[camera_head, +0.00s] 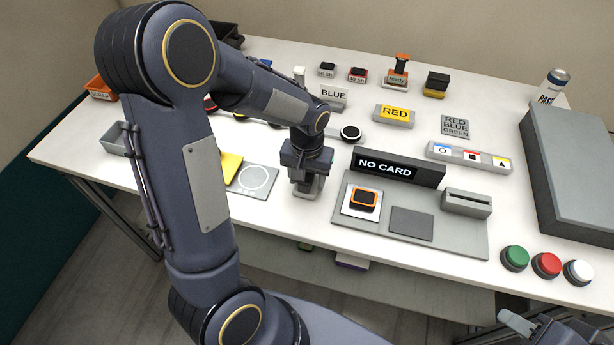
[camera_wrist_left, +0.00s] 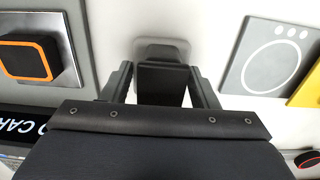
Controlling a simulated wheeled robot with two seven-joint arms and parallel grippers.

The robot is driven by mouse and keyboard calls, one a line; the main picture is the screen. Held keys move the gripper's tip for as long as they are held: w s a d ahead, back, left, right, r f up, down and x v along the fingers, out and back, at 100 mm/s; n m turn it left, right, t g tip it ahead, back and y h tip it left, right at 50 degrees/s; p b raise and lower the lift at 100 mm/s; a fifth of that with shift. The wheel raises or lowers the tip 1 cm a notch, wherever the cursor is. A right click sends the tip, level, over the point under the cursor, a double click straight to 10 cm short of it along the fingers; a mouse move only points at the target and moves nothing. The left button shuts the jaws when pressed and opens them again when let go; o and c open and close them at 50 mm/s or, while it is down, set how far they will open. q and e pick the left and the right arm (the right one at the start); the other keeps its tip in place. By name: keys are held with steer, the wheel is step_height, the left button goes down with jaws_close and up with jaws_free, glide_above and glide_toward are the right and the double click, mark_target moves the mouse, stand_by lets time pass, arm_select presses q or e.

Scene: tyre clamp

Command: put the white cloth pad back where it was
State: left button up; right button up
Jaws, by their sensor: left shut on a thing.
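My left gripper (camera_head: 305,180) points down at the table, left of the grey card station. It is shut on a dark block (camera_wrist_left: 160,84) that sits on a pale, rounded pad (camera_wrist_left: 161,48), which looks like the white cloth pad. In the head view the pad (camera_head: 305,191) is at or very near the table top; I cannot tell whether it touches. The gripper hides most of the dark block there.
A grey plate with a white circle (camera_head: 256,181) and a yellow piece (camera_head: 230,166) lie left of the gripper. Right of it are an orange-rimmed block (camera_head: 365,198) on a pale tile and the NO CARD display (camera_head: 398,166). Several buttons (camera_head: 546,264) stand at the front right.

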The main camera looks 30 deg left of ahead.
arm_select(q)
steer(key=shift+f, duration=0.25)
steer(key=o, duration=0.9)
steer(key=shift+r, duration=0.15)
step_height(320, 180, up, 12)
steer(key=shift+f, duration=0.1)
steer(key=shift+s+d+r+m+t+h, duration=0.15)
steer(key=shift+s+d+r+t+h, duration=0.5)
steer(key=shift+s, duration=2.15)
steer(key=shift+s+d+r+m+t+h, duration=0.15)
steer(key=shift+s+d+t+h, duration=0.8)
steer(key=shift+s, duration=1.9)
steer(key=shift+s+d+r+m+t+h, duration=0.35)
steer(key=shift+s+t, duration=0.85)
steer(key=shift+s, duration=1.6)
